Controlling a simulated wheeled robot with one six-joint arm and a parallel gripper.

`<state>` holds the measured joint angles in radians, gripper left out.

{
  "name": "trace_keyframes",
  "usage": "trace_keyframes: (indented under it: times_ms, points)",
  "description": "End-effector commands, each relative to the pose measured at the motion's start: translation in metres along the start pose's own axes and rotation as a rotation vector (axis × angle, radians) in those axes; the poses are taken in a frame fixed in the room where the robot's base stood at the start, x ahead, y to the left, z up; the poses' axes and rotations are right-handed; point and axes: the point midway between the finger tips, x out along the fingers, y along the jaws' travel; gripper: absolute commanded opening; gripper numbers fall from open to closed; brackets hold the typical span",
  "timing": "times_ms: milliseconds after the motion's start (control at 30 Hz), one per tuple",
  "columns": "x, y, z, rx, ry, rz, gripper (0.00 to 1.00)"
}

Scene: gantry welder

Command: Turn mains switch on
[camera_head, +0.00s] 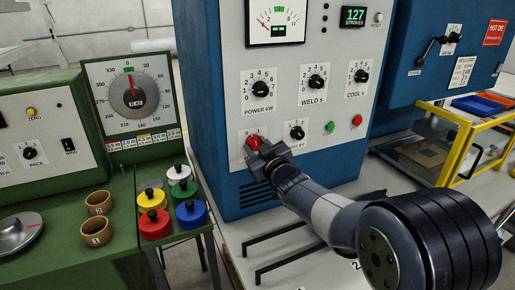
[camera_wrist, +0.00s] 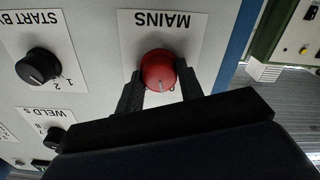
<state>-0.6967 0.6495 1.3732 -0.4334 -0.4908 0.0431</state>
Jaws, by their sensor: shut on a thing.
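The red mains switch knob (camera_head: 254,142) sits on a white plate low on the front of the blue-sided cabinet. In the wrist view the knob (camera_wrist: 158,68) is under the upside-down word MAINS, with a short pale mark near its lower side. A figure on the plate beside it looks like 0, partly hidden. My gripper (camera_head: 259,149) is at the knob, and in the wrist view its two black fingers (camera_wrist: 160,84) are on either side of it, shut on it. My gripper hides part of the plate.
The START BY dial (camera_wrist: 39,66) is beside the mains plate. A green button (camera_head: 330,127) and a red button (camera_head: 357,120) are to its right. The power dial (camera_head: 261,88) is above. Colored weights (camera_head: 155,224) and cups (camera_head: 97,232) stand on the green bench.

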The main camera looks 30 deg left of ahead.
Motion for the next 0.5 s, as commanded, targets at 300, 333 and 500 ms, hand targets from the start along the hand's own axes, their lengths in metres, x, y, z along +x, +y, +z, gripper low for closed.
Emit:
trace_keyframes:
  times_ms: [300, 333, 500]
  points:
    - [0.0001, 0.0004, -0.0004, 0.301, 0.0, 0.0, 0.13]
    - [0.0001, 0.0005, -0.0005, 0.329, 0.0, 0.0, 0.13]
    - [0.0001, 0.0007, -0.0006, 0.471, 0.001, 0.0, 0.13]
